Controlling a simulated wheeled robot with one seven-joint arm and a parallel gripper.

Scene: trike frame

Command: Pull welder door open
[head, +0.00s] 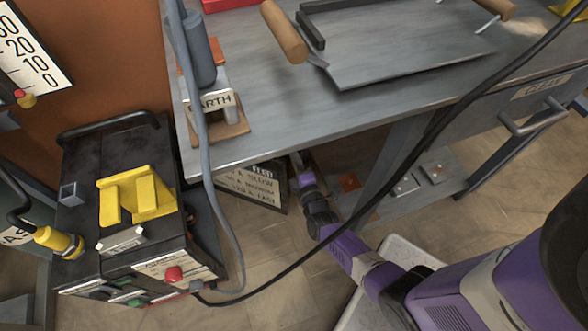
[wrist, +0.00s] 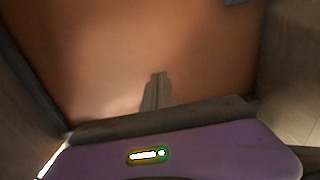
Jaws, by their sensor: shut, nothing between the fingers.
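The welder (head: 130,220) appears to be the black box at the left in the head view, with a top handle, yellow blocks on top and red and green knobs on its front. I cannot make out its door or whether it is open. My gripper (head: 299,162) reaches under the workbench, to the right of the welder and apart from it. In the wrist view my gripper (wrist: 158,76) has its fingers together and empty, pointing at a plain orange-brown surface (wrist: 200,50). I cannot tell whether the tips touch that surface.
The grey workbench (head: 290,125) overhangs my gripper and carries a metal tray (head: 400,55) with wooden handles. A lettered sign (head: 250,188) stands under the bench beside my gripper. A black cable (head: 400,160) crosses above my arm. A drawer handle (head: 535,118) sticks out at right.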

